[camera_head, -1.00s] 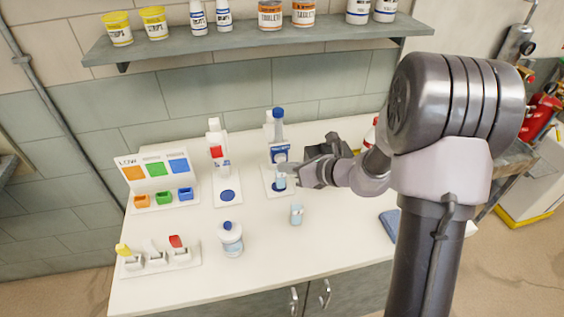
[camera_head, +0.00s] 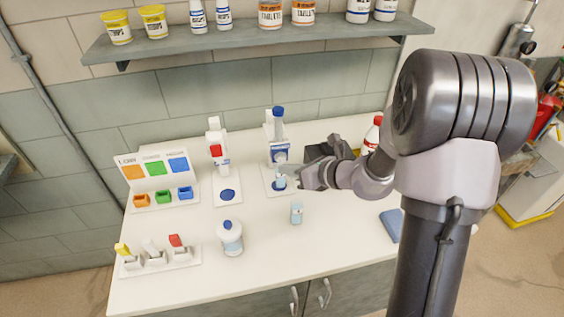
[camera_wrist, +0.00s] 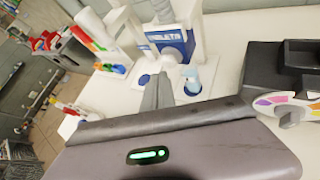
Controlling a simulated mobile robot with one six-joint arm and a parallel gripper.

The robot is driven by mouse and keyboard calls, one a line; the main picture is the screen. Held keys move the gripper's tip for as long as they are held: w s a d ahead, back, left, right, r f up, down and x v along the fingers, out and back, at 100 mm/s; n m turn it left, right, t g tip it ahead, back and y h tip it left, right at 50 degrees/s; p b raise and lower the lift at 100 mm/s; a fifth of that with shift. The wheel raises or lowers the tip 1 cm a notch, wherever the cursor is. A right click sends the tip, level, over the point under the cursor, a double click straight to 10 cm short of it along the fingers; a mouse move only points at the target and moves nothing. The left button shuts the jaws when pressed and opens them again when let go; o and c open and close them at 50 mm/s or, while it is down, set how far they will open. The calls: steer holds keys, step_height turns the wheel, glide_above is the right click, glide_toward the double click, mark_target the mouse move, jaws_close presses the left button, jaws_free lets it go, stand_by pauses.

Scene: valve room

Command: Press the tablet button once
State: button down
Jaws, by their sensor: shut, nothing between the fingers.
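The tablet dispenser (camera_head: 281,153) stands upright on a white base near the back of the counter, with a blue cap on top. In the wrist view its blue front (camera_wrist: 174,46) carries a "TABLETS" label. A small clear vial (camera_wrist: 191,80) stands below that front; it also shows in the head view (camera_head: 280,182). My gripper (camera_head: 299,171) is shut and empty, just right of the dispenser's lower front. In the wrist view its grey fingers (camera_wrist: 158,88) point at the dispenser. I cannot tell whether they touch it. The button cannot be made out clearly.
A second dispenser (camera_head: 216,150) stands to the left, beside a rack (camera_head: 160,180) with coloured bins. A lever block (camera_head: 160,258), a white bottle (camera_head: 230,238) and another vial (camera_head: 297,213) stand in front. A shelf (camera_head: 250,45) hangs above.

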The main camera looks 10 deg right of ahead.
steer(key=shift+s, duration=0.15)
steer(key=s+b, duration=0.1)
steer(key=s, duration=0.4)
stand_by(0.4)
stand_by(0.5)
